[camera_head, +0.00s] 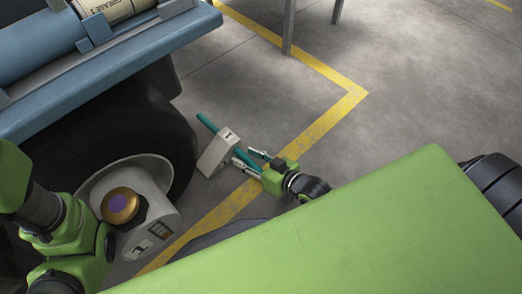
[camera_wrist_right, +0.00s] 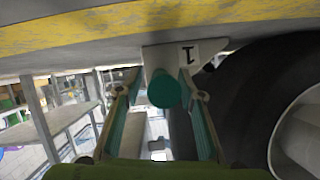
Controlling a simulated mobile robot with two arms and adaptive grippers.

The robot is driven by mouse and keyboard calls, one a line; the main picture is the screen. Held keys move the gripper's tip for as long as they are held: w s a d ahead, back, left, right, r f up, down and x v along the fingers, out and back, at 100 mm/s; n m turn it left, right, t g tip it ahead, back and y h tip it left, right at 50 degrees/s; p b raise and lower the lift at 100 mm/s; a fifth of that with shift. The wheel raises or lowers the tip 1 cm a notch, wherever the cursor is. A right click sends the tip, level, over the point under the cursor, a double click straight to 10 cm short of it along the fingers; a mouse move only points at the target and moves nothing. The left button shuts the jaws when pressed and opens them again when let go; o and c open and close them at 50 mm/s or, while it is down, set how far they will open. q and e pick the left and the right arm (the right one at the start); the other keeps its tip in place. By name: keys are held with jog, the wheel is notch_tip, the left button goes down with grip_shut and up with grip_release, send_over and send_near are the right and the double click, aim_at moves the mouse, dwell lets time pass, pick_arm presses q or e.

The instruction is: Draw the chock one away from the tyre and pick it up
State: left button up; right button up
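The chock one (camera_head: 211,158) is a pale grey wedge with a "1" label, standing on the floor beside the dark tyre (camera_head: 150,120). I cannot tell whether they touch. A teal bar handle (camera_head: 207,122) runs through or along it. My right gripper (camera_head: 248,160) is open at the near end of the handle. In the right wrist view the round handle end (camera_wrist_right: 163,88) sits between the two open fingers (camera_wrist_right: 160,82), with a gap on each side, and the chock (camera_wrist_right: 155,57) is behind it. My left arm enters at the left; its gripper is not seen.
A blue vehicle body (camera_head: 100,88) carrying a grease drum (camera_head: 110,10) overhangs the tyre. A yellow floor line (camera_head: 325,120) passes my right gripper. Grey floor to the right is clear around a table leg (camera_head: 289,28).

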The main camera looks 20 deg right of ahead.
jog(key=v, duration=1)
jog(key=shift+s, duration=0.1)
